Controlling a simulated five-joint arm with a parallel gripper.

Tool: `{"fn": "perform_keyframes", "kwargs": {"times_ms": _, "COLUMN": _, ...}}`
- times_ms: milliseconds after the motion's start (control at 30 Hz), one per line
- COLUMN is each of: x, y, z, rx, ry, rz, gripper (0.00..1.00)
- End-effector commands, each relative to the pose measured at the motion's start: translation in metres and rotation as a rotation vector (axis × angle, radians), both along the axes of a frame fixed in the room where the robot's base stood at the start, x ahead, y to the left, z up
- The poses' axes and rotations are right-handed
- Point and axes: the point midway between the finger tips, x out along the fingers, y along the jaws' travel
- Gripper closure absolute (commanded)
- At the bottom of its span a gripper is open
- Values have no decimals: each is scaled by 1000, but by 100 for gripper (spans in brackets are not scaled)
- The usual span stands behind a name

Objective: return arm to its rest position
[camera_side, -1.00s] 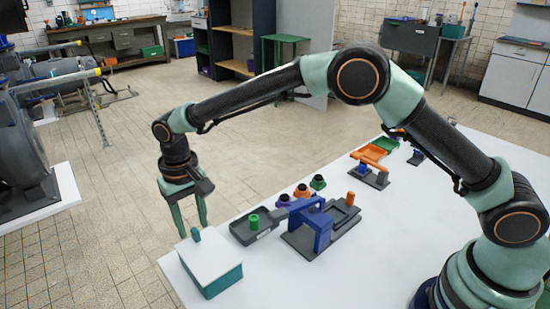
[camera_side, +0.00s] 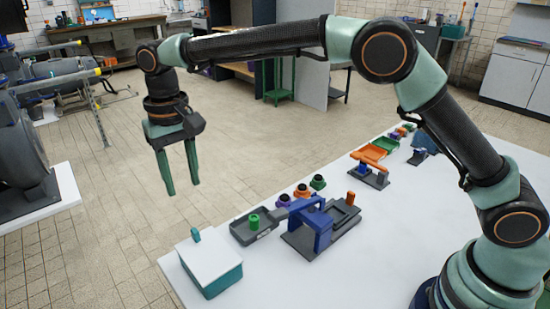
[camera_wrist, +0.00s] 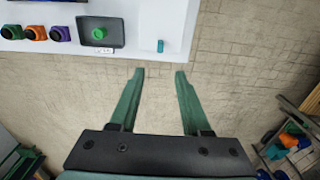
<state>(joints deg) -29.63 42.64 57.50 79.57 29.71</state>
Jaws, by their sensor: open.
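My gripper (camera_side: 181,190) is open and empty in the side view. A teal box with a white lid (camera_side: 210,262) and a small teal knob stands at the table's left corner, below and apart from the fingers. The same box shows past the fingertips in the wrist view (camera_wrist: 152,30).
A dark tray (camera_side: 243,232) holding a green piece (camera_side: 254,221) sits beside a blue-framed stand (camera_side: 318,235). Several dark-topped coloured pieces (camera_side: 302,191) stand behind it. Open floor surrounds my gripper; a grey machine (camera_side: 20,150) stands at the left.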

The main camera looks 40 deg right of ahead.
Motion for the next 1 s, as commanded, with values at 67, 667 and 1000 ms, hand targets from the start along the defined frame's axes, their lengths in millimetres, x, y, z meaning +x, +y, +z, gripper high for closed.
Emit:
{"fn": "perform_keyframes", "kwargs": {"times_ms": 67, "x": 0, "y": -1, "z": 1, "rx": 1, "ry": -1, "rz": 0, "gripper": 52}}
{"fn": "perform_keyframes", "kwargs": {"times_ms": 667, "x": -45, "y": -136, "z": 86, "rx": 61, "ry": -199, "rz": -5, "gripper": 52}}
{"fn": "perform_keyframes", "kwargs": {"times_ms": 1000, "x": -113, "y": -213, "z": 93, "rx": 50, "ry": -348, "rz": -6, "gripper": 52}}
